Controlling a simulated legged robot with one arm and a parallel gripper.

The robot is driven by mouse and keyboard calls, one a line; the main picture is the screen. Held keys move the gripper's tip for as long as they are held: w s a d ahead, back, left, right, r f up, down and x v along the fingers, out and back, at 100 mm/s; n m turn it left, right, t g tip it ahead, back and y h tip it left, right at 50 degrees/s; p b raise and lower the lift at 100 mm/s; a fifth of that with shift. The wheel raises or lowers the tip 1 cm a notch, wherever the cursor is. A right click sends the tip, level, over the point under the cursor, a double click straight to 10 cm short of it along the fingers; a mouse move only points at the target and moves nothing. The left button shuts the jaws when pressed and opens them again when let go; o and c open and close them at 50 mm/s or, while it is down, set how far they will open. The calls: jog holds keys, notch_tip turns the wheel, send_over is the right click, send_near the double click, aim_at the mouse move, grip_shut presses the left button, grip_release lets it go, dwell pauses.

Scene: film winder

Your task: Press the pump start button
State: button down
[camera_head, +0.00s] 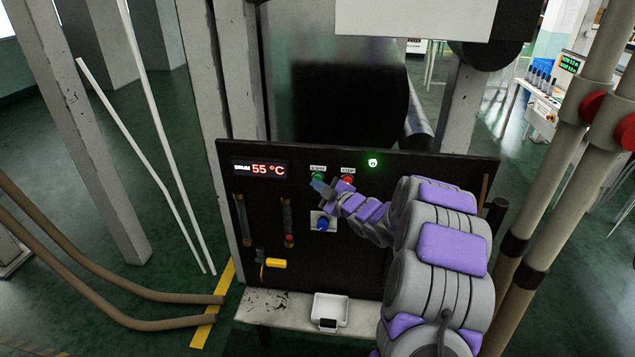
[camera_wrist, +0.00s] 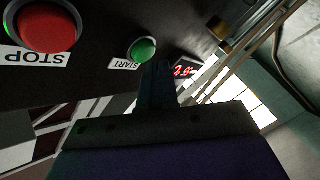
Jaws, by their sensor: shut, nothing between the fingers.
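The green START button (camera_head: 317,176) is on the black control panel (camera_head: 350,265), left of the red STOP button (camera_head: 348,180). My gripper (camera_head: 318,187) is shut and empty, its tip just below the START button in the head view. In the wrist view the green START button (camera_wrist: 142,50) shows just beyond the fingertips (camera_wrist: 158,68) and slightly left, and the red STOP button (camera_wrist: 46,24) is at upper left. I cannot tell whether the fingertips touch the START button. A green lamp (camera_head: 373,162) glows right of the buttons.
A red display (camera_head: 262,170) reads 55 °C. A blue knob (camera_head: 323,224), a yellow-handled valve (camera_head: 275,263) and two gauge tubes are lower on the panel. A white tray (camera_head: 342,302) sits on the ledge below. Beige pipes (camera_head: 560,170) stand at right.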

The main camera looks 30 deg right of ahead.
jog(key=shift+s+a, duration=0.2)
jog(key=shift+f, duration=0.1)
jog(key=s+a+b, duration=0.1)
jog(key=s, duration=0.1)
jog(key=s+a+b, duration=0.1)
jog(key=s+b, duration=0.1)
jog(key=shift+a, duration=0.4)
dwell(0.7)
jog(key=s+a+m+g+h, duration=0.1)
jog(key=s+a+m+g, duration=0.3)
jog(key=s, duration=1.2)
jog(key=s+a+f+m+g+h, duration=0.1)
jog(key=s+a+m+g, duration=0.3)
jog(key=s, duration=1.2)
jog(key=s+a+f+m+g+h, duration=0.1)
jog(key=s+a+m+g, duration=0.3)
jog(key=s+a+g, duration=0.6)
jog(key=s+a, duration=0.1)
jog(key=s, duration=0.4)
jog(key=shift+s+f+g+h, duration=0.15)
jog(key=shift+s+g+h, duration=0.15)
jog(key=shift+s, duration=0.1)
